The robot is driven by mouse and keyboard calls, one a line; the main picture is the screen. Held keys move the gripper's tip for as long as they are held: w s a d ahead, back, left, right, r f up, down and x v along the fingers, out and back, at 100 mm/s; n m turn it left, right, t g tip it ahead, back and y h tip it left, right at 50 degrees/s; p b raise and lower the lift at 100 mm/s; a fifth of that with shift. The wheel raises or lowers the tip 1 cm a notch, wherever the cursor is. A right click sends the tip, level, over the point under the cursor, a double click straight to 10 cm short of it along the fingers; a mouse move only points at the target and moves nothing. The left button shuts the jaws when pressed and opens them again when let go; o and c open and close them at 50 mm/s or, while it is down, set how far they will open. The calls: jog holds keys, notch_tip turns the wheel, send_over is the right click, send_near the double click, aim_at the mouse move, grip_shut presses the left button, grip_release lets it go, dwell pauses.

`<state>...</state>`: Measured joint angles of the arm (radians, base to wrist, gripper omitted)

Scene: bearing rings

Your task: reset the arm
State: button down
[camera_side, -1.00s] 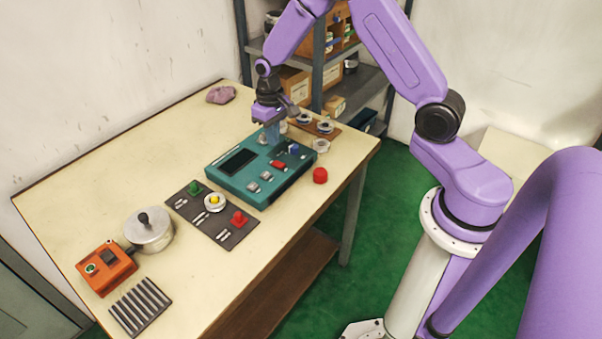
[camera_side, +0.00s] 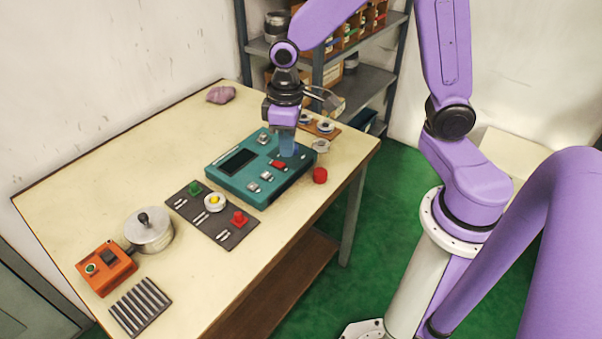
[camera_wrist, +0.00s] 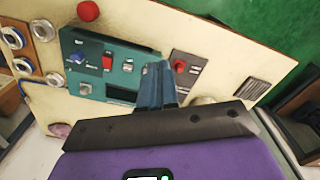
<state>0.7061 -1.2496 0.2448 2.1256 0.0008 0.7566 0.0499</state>
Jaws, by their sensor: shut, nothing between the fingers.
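My gripper (camera_side: 287,150) points down over the back right part of the teal control box (camera_side: 231,187) in the side view. Its blue-grey fingers are shut with nothing between them. In the wrist view the fingers (camera_wrist: 155,85) stand together in front of the teal box (camera_wrist: 128,72). Whether the tips touch the box I cannot tell. The box carries a dark screen (camera_side: 238,161), a red switch (camera_side: 278,164) and several pale switches. A blue knob (camera_wrist: 78,58) shows in the wrist view; the fingers hide it in the side view.
A dark button panel (camera_side: 184,207), lidded pot (camera_side: 149,229), orange box (camera_side: 106,268) and slotted block (camera_side: 140,306) stand toward the front left.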

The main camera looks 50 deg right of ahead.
jog(key=s+d+r+n, duration=0.1)
jog(key=s+r+n, duration=0.1)
jog(key=s, duration=0.8)
jog(key=s+r+n, duration=0.2)
jog(key=s+n, duration=0.3)
jog(key=s, duration=0.5)
jog(key=shift+d+r, duration=0.4)
